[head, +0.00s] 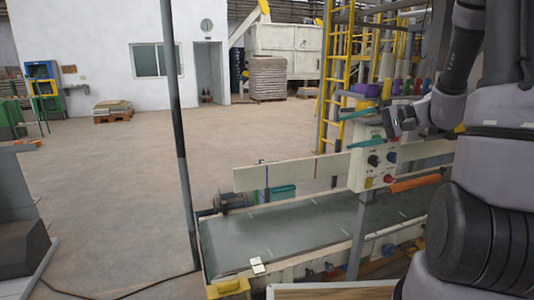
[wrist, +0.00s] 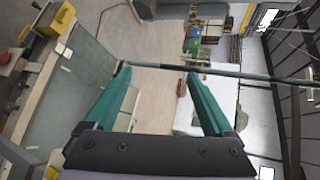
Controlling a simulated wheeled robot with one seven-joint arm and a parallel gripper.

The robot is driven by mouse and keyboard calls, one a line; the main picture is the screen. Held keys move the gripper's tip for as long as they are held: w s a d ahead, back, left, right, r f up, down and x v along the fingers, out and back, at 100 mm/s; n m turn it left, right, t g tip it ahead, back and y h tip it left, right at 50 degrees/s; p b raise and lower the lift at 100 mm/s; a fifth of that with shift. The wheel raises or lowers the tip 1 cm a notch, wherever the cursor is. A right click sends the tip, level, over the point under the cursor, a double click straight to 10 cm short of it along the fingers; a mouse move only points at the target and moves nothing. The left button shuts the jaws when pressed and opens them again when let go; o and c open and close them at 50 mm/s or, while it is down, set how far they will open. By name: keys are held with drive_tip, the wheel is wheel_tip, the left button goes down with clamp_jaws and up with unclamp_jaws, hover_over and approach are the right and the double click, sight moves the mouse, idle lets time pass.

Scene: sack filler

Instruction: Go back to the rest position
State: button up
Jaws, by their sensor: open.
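My gripper (head: 354,132) is at the right in the head view, at the end of my raised arm, beside the top of a pale control box (head: 360,180) with dark and red knobs. Its two teal fingers point left.
A green conveyor belt (head: 290,230) with a pale side board (head: 290,178) runs below. A dark post (head: 180,130) stands left of it. An orange handle (head: 415,184) sticks out beside the box. A yellow ladder (head: 338,75) stands behind. Open floor (head: 110,190) lies left.

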drive_tip(key=s+r+t+h, duration=0.1)
drive_tip(key=s+r+h, duration=0.4)
drive_tip(key=s, duration=0.3)
drive_tip(key=s+r+n+t+h, duration=0.1)
drive_tip(key=s+r+h, duration=0.5)
drive_tip(key=s, duration=0.3)
drive_tip(key=shift+s+d+r, duration=0.2)
drive_tip(key=shift+d+r, duration=0.05)
idle(1.0)
